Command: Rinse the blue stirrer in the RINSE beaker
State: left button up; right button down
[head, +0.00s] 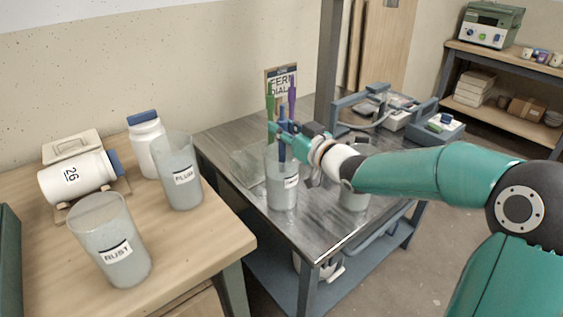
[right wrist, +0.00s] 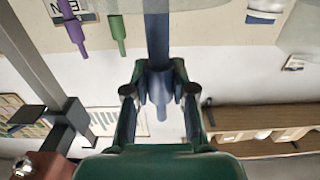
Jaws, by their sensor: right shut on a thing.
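My right gripper (head: 286,130) is shut on the blue stirrer (head: 282,151), above a clear beaker (head: 284,199) on the metal table. The beaker's label is too small to read. The stirrer hangs down at the beaker's mouth; I cannot tell whether its lower end is inside or behind the rim. In the right wrist view, the blue stirrer (right wrist: 157,35) runs between the fingers of the right gripper (right wrist: 160,91). A second beaker (head: 354,196) stands to the right, partly hidden by my arm. My left gripper is not in view.
A green stirrer (head: 270,99) and a purple stirrer (head: 292,98) show behind the gripper, by a sign. The wooden table holds the RUST beaker (head: 108,235), the PLUM beaker (head: 180,172) and white jars (head: 75,178). Blue-grey equipment (head: 400,110) stands at the metal table's back.

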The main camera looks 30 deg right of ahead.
jog(key=shift+r, duration=0.2)
jog(key=shift+r+p, duration=1.05)
jog(key=shift+r, duration=0.2)
jog(key=shift+f, duration=0.1)
jog(key=shift+f+b, duration=1.3)
jog(key=shift+b, duration=0.05)
jog(key=shift+r, duration=0.15)
